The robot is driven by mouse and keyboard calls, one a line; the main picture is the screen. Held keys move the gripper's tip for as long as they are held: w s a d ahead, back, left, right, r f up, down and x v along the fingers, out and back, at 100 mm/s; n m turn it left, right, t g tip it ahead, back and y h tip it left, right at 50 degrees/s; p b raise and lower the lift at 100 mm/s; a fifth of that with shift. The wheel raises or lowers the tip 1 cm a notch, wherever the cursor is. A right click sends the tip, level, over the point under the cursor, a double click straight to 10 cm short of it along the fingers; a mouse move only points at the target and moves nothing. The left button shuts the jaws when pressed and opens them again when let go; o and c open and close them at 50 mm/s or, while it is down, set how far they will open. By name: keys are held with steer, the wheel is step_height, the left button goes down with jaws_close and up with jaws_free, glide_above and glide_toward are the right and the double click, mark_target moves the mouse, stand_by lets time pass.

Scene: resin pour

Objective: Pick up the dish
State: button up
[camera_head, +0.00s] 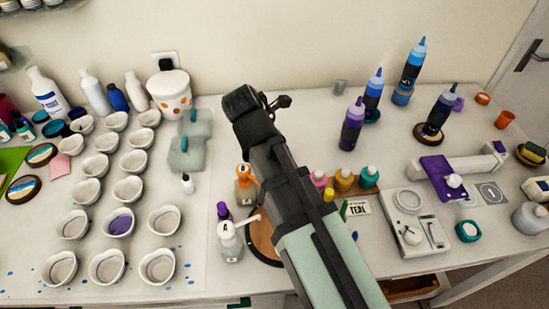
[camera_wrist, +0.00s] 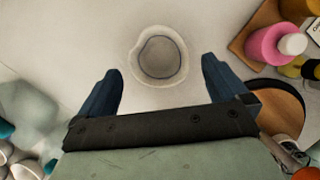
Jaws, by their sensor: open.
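A small white round dish (camera_wrist: 158,55) with a thin dark ring inside shows in the wrist view, resting on the pale table. My gripper (camera_wrist: 160,68) is open, with its two dark blue fingers spread to the left and right of the near side of the dish. The fingers do not appear to touch it, and nothing is between them in their grip. In the head view my arm covers the middle of the table, and I cannot make out this dish or my fingertips there.
Several white cups (camera_head: 127,188) stand in rows on the left. A pink bottle (camera_wrist: 272,44) and a round wooden board (camera_wrist: 276,104) lie to the right of the dish. A translucent grey piece (camera_head: 190,150) lies left of my arm. Bare table surrounds the dish.

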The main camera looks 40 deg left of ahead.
steer(key=shift+x, duration=1.95)
steer(key=c, duration=1)
steer(key=shift+o, duration=0.2)
steer(key=shift+r, duration=0.1)
